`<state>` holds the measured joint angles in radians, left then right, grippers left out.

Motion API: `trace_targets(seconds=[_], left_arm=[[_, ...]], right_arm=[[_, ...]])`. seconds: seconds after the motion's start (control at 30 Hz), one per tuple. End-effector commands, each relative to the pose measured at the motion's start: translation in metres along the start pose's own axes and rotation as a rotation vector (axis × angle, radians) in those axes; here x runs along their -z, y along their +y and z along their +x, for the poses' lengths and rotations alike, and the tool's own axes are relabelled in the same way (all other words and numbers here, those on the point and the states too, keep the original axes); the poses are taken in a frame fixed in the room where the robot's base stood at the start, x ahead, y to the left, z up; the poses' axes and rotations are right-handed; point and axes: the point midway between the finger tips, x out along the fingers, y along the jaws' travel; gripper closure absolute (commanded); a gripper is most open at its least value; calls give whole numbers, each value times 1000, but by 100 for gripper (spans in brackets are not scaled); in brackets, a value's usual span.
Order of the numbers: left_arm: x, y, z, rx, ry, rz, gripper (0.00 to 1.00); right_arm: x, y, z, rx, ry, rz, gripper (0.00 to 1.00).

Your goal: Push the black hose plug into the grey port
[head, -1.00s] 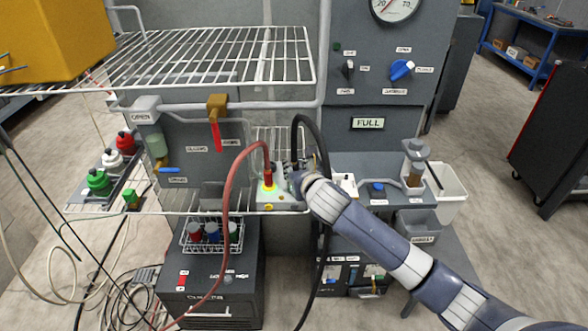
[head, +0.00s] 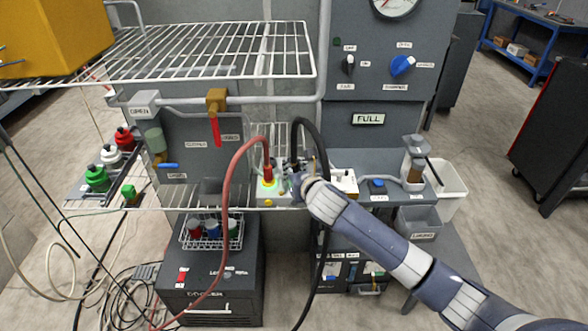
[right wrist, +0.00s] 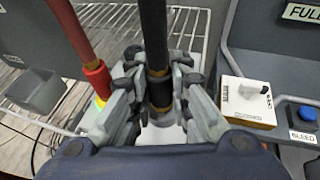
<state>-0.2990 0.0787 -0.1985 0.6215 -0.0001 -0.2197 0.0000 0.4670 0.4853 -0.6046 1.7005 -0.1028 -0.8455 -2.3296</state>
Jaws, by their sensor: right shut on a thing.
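My right gripper (head: 294,172) is shut on the black hose plug, which shows best in the right wrist view (right wrist: 158,88), upright between the fingers (right wrist: 158,98). The black hose (head: 318,140) arches up from it and hangs down to the floor. A pale block (head: 272,198) lies below, on the lower wire shelf. A light grey round part under the plug tip in the wrist view may be the grey port; the fingers mostly hide it. I cannot tell whether the plug is in it. My left gripper is not in view.
A red hose (head: 228,185) ends in a red plug (head: 267,172) with a lit yellow ring, standing just left of my gripper. A white box (head: 343,183) and a blue button (head: 377,186) are to the right. The upper wire shelf (head: 200,60) overhangs at the left.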

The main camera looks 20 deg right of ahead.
Motion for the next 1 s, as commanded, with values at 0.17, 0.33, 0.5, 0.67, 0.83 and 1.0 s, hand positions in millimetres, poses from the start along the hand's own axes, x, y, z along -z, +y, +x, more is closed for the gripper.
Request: trace_targets(seconds=[0.17,0.33,0.5,0.67,0.83,1.0], left_arm=[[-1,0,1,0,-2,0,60],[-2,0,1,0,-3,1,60],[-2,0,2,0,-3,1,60],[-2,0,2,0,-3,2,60],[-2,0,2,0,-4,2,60],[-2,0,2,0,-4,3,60]], right_arm=[[2,0,1,0,0,0,100],[4,0,2,0,0,0,100],[6,0,2,0,0,-1,100],[8,0,3,0,1,-1,100],[9,0,3,1,3,-1,100],[10,0,3,1,5,-1,62]])
